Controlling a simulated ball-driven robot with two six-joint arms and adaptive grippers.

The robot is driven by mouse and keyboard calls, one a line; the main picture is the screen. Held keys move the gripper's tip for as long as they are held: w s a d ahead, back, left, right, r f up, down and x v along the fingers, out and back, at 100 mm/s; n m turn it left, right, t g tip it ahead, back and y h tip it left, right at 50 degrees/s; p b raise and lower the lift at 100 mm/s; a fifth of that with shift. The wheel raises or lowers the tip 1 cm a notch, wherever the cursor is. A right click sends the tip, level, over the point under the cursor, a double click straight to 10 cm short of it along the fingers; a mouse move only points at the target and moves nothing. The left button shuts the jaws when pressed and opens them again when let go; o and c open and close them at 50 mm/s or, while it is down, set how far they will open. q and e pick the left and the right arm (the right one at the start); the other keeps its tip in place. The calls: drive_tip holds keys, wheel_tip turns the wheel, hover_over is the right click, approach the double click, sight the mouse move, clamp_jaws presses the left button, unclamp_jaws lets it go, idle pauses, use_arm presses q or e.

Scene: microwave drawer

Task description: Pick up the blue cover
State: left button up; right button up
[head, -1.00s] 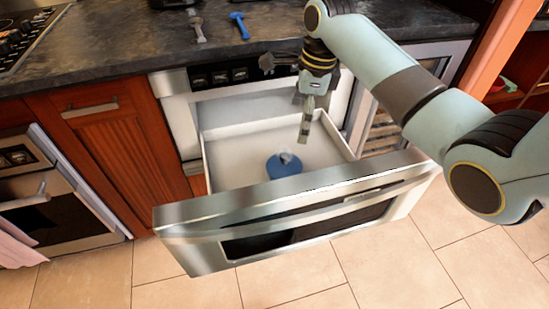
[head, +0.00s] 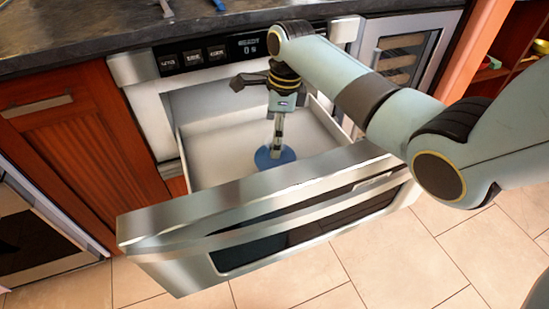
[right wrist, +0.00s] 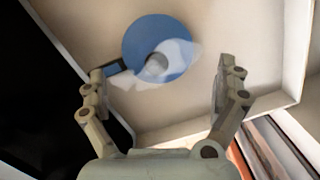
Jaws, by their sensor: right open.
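The blue cover (head: 268,158) is a round blue disc lying on the floor of the open white microwave drawer (head: 205,160). In the right wrist view the cover (right wrist: 146,42) shows a pale, see-through knob or handle at its middle. My right gripper (head: 276,150) points down into the drawer, over the cover, and hides part of it in the head view. In the right wrist view the right gripper (right wrist: 163,70) is open and empty, its fingers spread on either side of the cover's handle area. The height gap to the cover is hard to tell. My left gripper is not in view.
The drawer's steel front (head: 255,195) stands between the drawer's inside and the tiled floor (head: 400,255). The dark countertop (head: 110,28) runs above, with a blue-handled tool (head: 219,5) on it. Drawer walls are close around the gripper.

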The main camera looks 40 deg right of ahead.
sight(262, 159)
drive_tip(key=f+b, duration=0.1)
drive_tip(key=f, duration=0.1)
drive_tip(key=f+b, duration=0.1)
drive_tip(key=f, duration=0.2)
drive_tip(key=shift+s+a+f, duration=0.15)
drive_tip(key=shift+a, duration=0.05)
drive_tip(key=shift+c, duration=0.5)
drive_tip(key=c, duration=0.9)
drive_tip(key=shift+s, duration=0.15)
drive_tip(key=c, duration=0.4)
